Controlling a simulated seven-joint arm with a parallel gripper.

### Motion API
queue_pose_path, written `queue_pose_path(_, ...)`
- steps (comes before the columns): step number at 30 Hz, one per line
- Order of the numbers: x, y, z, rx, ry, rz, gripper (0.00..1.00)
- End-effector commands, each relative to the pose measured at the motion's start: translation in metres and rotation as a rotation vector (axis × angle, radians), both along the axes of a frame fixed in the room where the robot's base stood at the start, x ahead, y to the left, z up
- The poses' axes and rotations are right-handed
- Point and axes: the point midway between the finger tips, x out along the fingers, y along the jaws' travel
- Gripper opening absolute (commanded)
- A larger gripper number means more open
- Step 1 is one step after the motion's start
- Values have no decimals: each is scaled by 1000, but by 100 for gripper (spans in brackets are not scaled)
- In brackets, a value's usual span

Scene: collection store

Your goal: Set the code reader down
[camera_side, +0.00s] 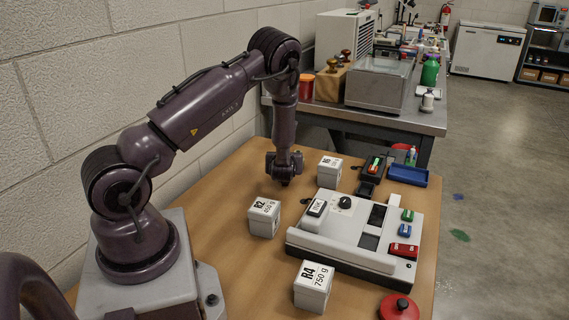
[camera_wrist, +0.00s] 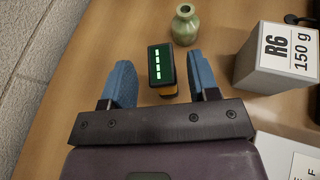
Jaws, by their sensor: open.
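A small dark device with a lit green display and an orange-yellow lower part (camera_wrist: 161,66), which appears to be the code reader, stands on the table between my fingers in the wrist view. My gripper (camera_wrist: 161,82) is open, with one blue-padded finger on each side of it and a visible gap on both sides. In the side view my gripper (camera_side: 285,181) points down, low over the wooden table (camera_side: 225,185), left of the R6 block. The device cannot be made out there, behind or below the gripper.
A green bottle (camera_wrist: 185,25) stands just beyond the device. The white R6 block (camera_wrist: 275,58) is to the right. The R2 block (camera_side: 263,218), R4 block (camera_side: 313,287) and a white control panel (camera_side: 345,225) stand nearer. A blue tray (camera_side: 408,176) lies at the far right.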

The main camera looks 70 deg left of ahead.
Motion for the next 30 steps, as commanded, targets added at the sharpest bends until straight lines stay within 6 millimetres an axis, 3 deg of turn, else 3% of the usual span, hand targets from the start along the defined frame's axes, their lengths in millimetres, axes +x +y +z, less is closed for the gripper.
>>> queue_pose_path(12, -29, -74, 32, -2, 0, -5, 55)
queue_pose_path(21, -40, -99, 49, -2, -19, 17, 55)
queue_pose_path(25, -45, -99, 83, -22, -134, 149, 55)
queue_pose_path(30, -71, -111, 147, -141, -413, 468, 55)
